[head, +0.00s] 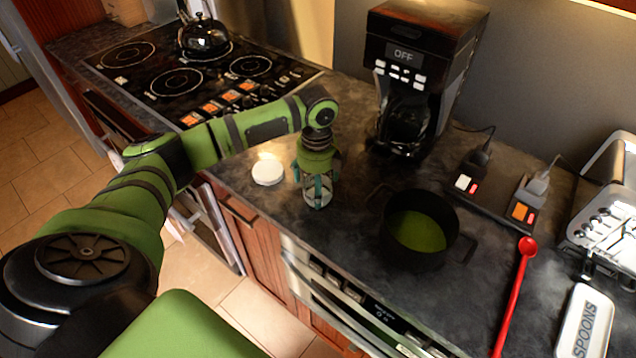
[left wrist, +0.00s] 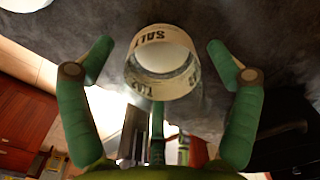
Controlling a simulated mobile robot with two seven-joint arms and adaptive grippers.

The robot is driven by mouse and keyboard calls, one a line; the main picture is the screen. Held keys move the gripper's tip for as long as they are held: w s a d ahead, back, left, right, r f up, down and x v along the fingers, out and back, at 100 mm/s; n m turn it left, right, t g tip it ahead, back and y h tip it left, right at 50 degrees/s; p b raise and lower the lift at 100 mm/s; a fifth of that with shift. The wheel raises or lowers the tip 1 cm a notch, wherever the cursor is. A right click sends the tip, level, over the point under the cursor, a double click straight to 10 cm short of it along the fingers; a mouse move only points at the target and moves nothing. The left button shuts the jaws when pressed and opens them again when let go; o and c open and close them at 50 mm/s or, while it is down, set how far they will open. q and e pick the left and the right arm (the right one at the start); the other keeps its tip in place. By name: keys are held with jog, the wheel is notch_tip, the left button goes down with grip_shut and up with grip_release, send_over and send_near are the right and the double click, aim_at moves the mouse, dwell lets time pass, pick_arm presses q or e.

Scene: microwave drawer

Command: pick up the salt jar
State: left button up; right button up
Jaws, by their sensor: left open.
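The salt jar (left wrist: 163,62) is a round jar with a pale band lettered "SALT", between the two green fingers of my left gripper (left wrist: 160,47) in the left wrist view. There is a visible gap on each side, so the fingers are open and apart from it. In the head view the jar (head: 317,197) stands on the dark counter, directly under my left gripper (head: 317,178), which points down over it and hides its upper part. My right gripper is in neither view.
A white round object (head: 268,170) lies left of the jar. A dark pot (head: 408,258) with green contents stands to the right, and a coffee maker (head: 412,75) behind. A red spoon (head: 517,290) and a white "SPOONS" holder (head: 583,325) are farther right. The stove (head: 190,75) is at back left.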

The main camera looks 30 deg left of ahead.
pick_arm(q)
jog(key=shift+w+f, duration=0.1)
jog(key=shift+f, duration=0.75)
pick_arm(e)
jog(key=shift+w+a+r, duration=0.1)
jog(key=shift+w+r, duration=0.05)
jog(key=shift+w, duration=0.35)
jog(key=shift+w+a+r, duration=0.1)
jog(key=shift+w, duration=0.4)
pick_arm(q)
jog(key=c, duration=1)
jog(key=shift+c, duration=1.1)
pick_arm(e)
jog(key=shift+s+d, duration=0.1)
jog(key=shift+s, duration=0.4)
pick_arm(q)
jog(key=shift+r, duration=0.1)
